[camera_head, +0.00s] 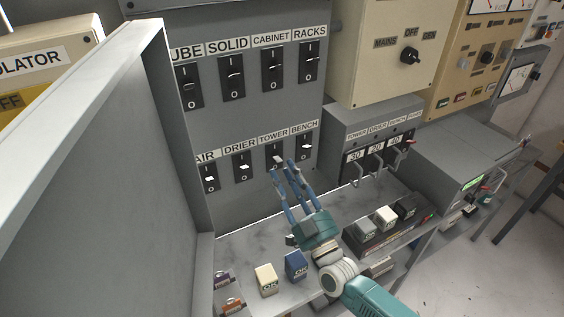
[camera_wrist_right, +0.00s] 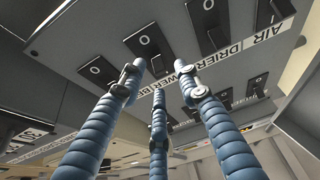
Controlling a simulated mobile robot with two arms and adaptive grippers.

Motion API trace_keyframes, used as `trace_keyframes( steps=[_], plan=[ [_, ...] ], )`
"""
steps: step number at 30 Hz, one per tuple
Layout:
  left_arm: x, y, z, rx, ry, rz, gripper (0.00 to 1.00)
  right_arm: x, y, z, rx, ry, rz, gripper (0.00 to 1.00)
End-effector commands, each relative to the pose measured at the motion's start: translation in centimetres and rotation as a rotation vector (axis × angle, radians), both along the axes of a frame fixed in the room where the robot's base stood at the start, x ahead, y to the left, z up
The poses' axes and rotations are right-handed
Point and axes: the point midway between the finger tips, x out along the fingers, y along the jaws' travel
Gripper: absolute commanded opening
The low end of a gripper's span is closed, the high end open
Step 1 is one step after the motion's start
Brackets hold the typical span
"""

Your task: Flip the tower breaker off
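The tower breaker (camera_head: 276,159) is the third black switch in the lower row of the grey breaker panel, under a TOWER label. Its light lever shows near the top of its plate; its lower part is hidden behind my fingers. My right gripper (camera_head: 287,172) has three blue ribbed fingers, spread apart and empty, with tips just in front of and below this breaker. In the right wrist view the panel appears inverted; the fingers (camera_wrist_right: 158,80) point at the lower row, near the tower breaker (camera_wrist_right: 150,45). Contact cannot be told. My left gripper is out of view.
Drier (camera_head: 243,167) and bench (camera_head: 305,147) breakers flank it closely. A grey shelf (camera_head: 240,250) with several small blocks lies below. A grey box with lever switches (camera_head: 375,155) stands right of the panel. A tall grey door or wall (camera_head: 90,180) closes the left side.

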Motion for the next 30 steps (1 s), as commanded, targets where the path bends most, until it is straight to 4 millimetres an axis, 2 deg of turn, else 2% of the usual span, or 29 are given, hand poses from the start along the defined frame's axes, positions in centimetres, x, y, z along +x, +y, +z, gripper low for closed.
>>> trace_keyframes(
  steps=[1, 6, 16, 17, 21, 22, 26, 30],
  plan=[
    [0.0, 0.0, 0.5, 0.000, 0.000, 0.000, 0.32, 0.7, 0.3, 0.6, 0.000, -0.001, 0.000, 0.33],
    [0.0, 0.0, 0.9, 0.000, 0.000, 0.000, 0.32, 2.1, 0.9, 1.0, 0.000, 0.001, 0.000, 0.33],
    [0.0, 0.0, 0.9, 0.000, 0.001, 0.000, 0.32, 2.4, 1.0, 1.0, 0.000, 0.001, 0.000, 0.33],
    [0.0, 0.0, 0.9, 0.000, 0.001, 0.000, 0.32, 2.4, 1.0, 1.0, 0.000, 0.001, 0.000, 0.31],
    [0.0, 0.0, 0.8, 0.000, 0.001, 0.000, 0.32, 2.4, 1.0, 1.0, 0.000, 0.001, 0.000, 0.03],
    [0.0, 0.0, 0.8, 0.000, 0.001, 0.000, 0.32, 2.4, 1.0, 1.0, 0.000, 0.001, 0.000, 0.00],
    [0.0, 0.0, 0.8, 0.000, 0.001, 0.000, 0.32, 2.4, 1.1, 1.0, 0.001, -0.001, 0.001, 0.00],
    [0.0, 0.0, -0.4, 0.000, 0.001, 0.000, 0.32, 2.4, 1.1, 0.5, 0.008, -0.016, 0.002, 0.00]
  ],
)
